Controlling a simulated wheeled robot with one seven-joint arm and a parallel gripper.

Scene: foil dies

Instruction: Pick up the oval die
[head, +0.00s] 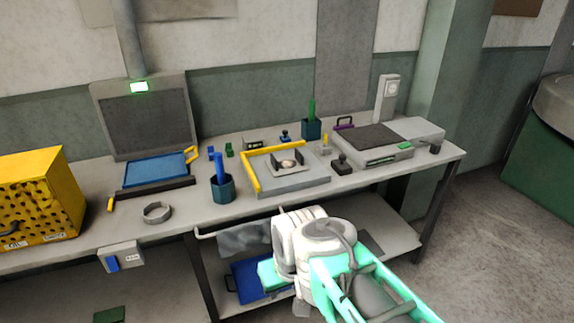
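A grey ring-shaped piece (157,212) lies flat on the bench left of centre; it looks like the oval die, but its exact outline is hard to tell at this size. A small pale rounded piece (288,164) sits in a dark holder on a grey plate at the bench's middle. My white and teal arm reaches in from the bottom right, in front of the bench edge. No fingers of my gripper can be made out, and I see nothing held. The arm's end is right of the ring and well apart from it.
A yellow perforated box (38,200) stands at the bench's left. A scale-like machine (375,143) is at right. Bench around the ring is mostly clear.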

